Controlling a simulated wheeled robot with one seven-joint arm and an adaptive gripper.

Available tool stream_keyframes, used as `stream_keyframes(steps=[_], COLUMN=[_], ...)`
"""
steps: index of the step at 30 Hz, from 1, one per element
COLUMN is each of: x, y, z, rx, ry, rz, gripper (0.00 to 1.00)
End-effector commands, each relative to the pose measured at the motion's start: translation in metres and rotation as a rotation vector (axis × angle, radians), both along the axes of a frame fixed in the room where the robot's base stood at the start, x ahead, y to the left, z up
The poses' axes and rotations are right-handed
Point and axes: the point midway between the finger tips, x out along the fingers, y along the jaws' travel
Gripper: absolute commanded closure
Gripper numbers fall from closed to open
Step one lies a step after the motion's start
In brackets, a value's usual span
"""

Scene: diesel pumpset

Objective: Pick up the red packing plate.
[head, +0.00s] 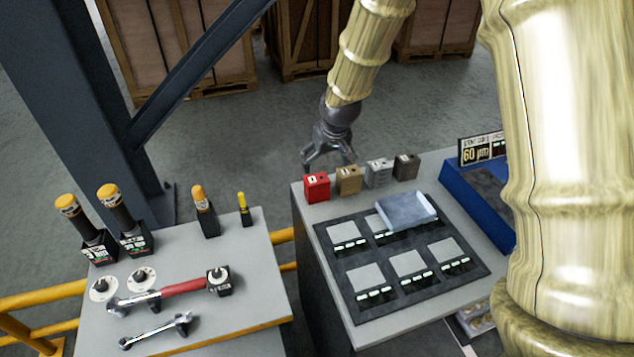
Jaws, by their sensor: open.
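A small red block-shaped piece (317,187) with a white label stands at the back left corner of the grey table. It is the only red piece in its row and appears to be the red packing plate. My gripper (329,165) points downward with its fingers spread, empty. In the picture it is just above and behind the red and tan pieces. How high it is above the table is hard to tell. The red piece is apart from the fingers and fully visible.
Tan (348,180), silver (379,173) and dark grey (406,167) pieces stand right of the red one. A black panel (481,272) with square pads holds a clear tray (406,211). A blue case (506,235) is at right. The left table (255,295) carries tools.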

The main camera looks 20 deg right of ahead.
Motion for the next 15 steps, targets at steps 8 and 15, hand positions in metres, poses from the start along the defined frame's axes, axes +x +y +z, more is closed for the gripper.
stream_keyframes(steps=[8, 15], x=[0.014, 0.021], y=[0.011, 0.011], z=[-0.026, -0.043], rx=[0.0, 0.0], ry=[0.002, 0.001], rz=[0.015, 0.013], gripper=[0.12, 0.12])
